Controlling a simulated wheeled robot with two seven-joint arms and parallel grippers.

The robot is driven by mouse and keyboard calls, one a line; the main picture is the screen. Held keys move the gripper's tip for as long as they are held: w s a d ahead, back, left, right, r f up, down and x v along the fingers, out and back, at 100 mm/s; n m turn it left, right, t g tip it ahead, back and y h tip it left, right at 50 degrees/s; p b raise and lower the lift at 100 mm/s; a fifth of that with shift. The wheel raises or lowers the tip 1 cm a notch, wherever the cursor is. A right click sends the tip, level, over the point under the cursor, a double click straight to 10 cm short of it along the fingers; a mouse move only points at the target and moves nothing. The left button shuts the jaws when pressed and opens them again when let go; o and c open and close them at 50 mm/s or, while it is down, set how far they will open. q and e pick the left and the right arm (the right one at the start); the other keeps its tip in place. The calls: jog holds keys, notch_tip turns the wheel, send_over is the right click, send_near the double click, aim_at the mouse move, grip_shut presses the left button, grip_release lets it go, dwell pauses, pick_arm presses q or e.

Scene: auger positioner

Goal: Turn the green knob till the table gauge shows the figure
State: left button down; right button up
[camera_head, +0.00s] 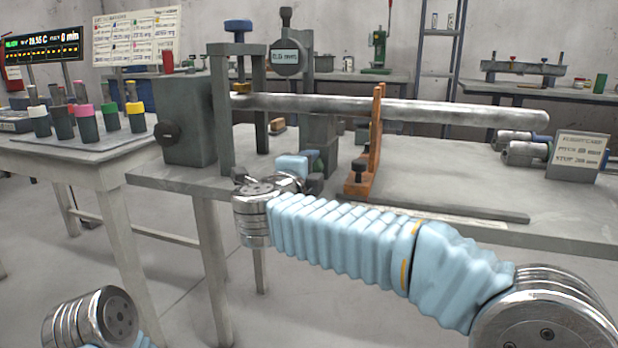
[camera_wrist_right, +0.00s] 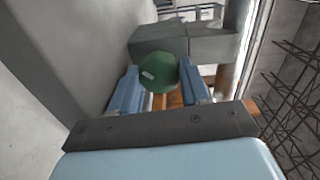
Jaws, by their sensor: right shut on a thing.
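The green knob (camera_wrist_right: 158,73) shows in the right wrist view, between the two blue fingers of my right gripper (camera_wrist_right: 160,88). The right gripper is shut on it. A round dark gauge (camera_head: 286,56) with a small digital display stands on a post behind the bar. Its digits are too small to read surely. My left gripper is out of view; only part of the left arm shows at bottom left.
The long steel bar (camera_head: 430,110) lies above the bench (camera_head: 470,190), with an orange bracket (camera_head: 361,183) beside it. A grey block housing (camera_head: 187,122) stands at left. A card (camera_head: 580,150) is at right. A side table with coloured-cap pots (camera_head: 85,124) is at far left.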

jog(key=shift+f+m+b, duration=0.2)
jog(key=shift+m+b, duration=0.3)
jog(key=shift+m, duration=0.5)
jog(key=o, duration=1)
jog(key=shift+o, duration=0.2)
